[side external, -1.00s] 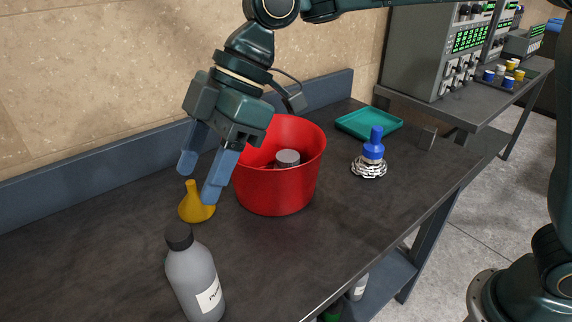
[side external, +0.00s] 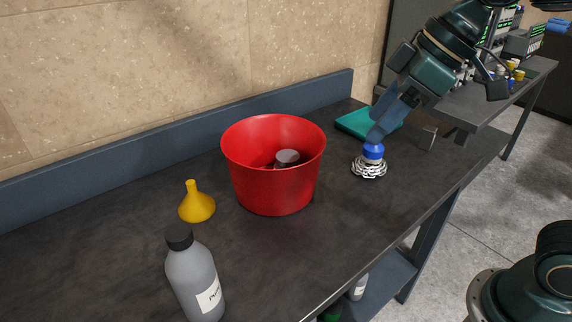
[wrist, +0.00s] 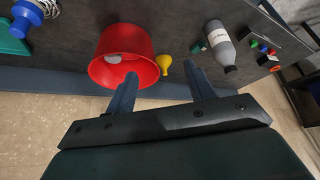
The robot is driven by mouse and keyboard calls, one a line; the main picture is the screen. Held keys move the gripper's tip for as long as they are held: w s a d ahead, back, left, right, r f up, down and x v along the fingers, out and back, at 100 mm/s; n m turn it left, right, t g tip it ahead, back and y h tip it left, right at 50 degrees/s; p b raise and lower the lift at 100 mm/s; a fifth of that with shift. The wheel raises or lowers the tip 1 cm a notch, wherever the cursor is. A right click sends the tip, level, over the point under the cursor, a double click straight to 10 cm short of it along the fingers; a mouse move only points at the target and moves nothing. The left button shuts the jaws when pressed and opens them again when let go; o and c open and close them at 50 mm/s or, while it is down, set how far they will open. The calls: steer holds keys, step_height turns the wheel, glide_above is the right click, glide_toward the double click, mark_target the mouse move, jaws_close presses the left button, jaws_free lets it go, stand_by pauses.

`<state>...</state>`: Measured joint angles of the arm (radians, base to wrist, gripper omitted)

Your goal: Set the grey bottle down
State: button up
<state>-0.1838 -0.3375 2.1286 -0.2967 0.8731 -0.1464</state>
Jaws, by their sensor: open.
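The grey bottle (side external: 193,277) has a black cap and a white label. It stands upright on the dark bench, at the lower left of the side external view. The bottle also shows in the wrist view (wrist: 219,44), at the upper right, beyond the right finger. My gripper (side external: 382,121) is open and empty, raised at the right of the side external view. It overlaps the blue-knobbed thing there, and I cannot tell how high above it the fingers are. In the wrist view both fingers are spread apart with nothing between them.
A red bucket (side external: 262,190) with a grey item inside stands mid-bench. A yellow funnel (side external: 197,207) stands between it and the bottle. The blue-knobbed thing (side external: 369,168) and a teal tray (side external: 350,122) are at the right. The bench front is mostly clear.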

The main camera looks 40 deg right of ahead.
steer(key=s+d+f+m+h, duration=0.1)
steer(key=s+d+f+m, duration=0.1)
steer(key=s+d, duration=0.3)
steer(key=s+d+f+m+t+h, duration=0.1)
steer(key=s+d+f+m+h, duration=0.1)
steer(key=s+d+m, duration=0.3)
steer(key=shift+s+d+f, duration=0.4)
steer(key=shift+d+f, duration=0.1)
steer(key=shift+f, duration=0.25)
